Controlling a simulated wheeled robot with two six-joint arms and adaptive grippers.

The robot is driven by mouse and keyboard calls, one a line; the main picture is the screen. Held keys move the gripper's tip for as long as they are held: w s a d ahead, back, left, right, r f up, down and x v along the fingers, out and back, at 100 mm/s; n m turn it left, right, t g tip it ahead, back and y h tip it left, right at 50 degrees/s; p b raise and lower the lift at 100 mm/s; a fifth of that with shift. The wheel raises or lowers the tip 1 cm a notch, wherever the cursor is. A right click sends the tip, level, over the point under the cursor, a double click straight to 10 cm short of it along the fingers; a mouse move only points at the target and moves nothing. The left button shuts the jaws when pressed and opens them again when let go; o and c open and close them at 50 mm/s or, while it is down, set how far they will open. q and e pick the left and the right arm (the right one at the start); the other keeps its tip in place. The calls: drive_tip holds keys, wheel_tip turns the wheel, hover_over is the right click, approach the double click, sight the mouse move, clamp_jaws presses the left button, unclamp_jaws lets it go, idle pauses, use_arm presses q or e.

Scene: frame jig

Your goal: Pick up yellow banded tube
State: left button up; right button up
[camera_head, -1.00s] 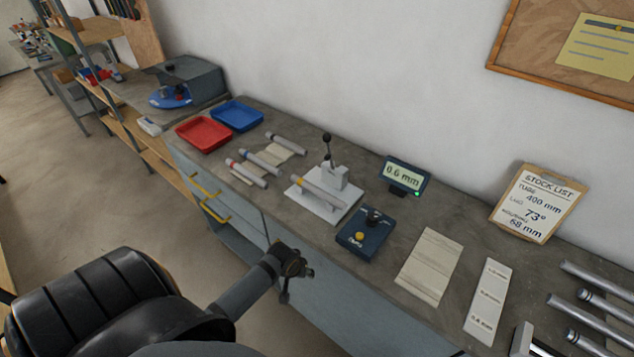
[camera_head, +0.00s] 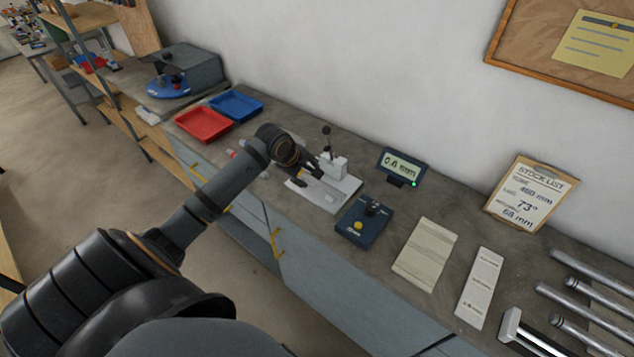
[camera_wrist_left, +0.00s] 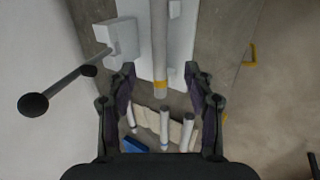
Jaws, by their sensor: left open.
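The yellow banded tube (camera_wrist_left: 159,45) lies on a white fixture plate (camera_head: 347,189), beside the fixture's upright block and lever. In the left wrist view its yellow band and near end show between the open fingers of my left gripper (camera_wrist_left: 160,74), with space on both sides. In the head view my left gripper (camera_head: 311,172) is over the left part of the plate and hides the tube's banded end. I cannot tell the exact height gap between fingers and tube. My right gripper is out of view.
Several other banded tubes (camera_wrist_left: 164,125) lie on a pale mat beyond the plate. A red tray (camera_head: 204,124) and a blue tray (camera_head: 236,105) stand at the left. A blue control box (camera_head: 363,222) and a display (camera_head: 401,167) stand right of the fixture.

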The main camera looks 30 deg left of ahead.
sight(319, 183)
use_arm(q)
drive_tip(key=x, duration=0.5)
drive_tip(key=shift+w+d+f+p, duration=0.1)
drive_tip(key=shift+w+f+p, duration=0.05)
drive_tip(key=shift+p, duration=0.25)
drive_tip(key=shift+w+f+p, duration=0.15)
drive_tip(key=shift+f+p, duration=0.05)
drive_tip(key=shift+p, duration=0.1)
drive_tip(key=p+x, duration=0.1)
drive_tip(key=x, duration=0.2)
drive_tip(key=shift+w+f, duration=0.2)
drive_tip(key=shift+f, duration=0.15)
drive_tip(key=shift+w+f, duration=0.3)
drive_tip(key=shift+f, duration=0.15)
drive_tip(key=shift+s+r, duration=0.1)
drive_tip(key=shift+s, duration=0.05)
drive_tip(key=c, duration=0.3)
clamp_jaws()
